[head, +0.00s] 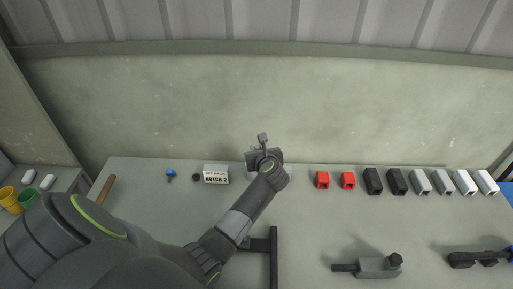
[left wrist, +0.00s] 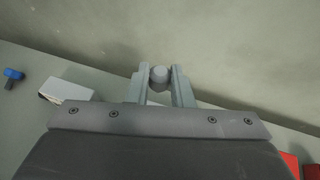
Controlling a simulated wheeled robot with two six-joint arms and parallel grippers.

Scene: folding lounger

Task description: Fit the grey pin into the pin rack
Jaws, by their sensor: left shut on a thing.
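My left gripper (head: 264,150) reaches over the back part of the bench. It is shut on the grey pin, whose round end (left wrist: 159,75) shows between the two fingers in the left wrist view. In the head view the grey pin (head: 262,137) stands out beyond the gripper, above the bench top. Part of a pale block shows behind and below the gripper, mostly hidden by it. I cannot tell whether this is the pin rack, and I make out no contact between it and the pin. My right gripper is not in view.
Left of the gripper are a white "NOTCH 2" block (head: 216,174), a black knob (head: 196,177) and a blue-headed knob (head: 171,173). To the right stand red blocks (head: 322,180) and several black, grey and white ones. A grey clamp-like block (head: 379,267) lies in front.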

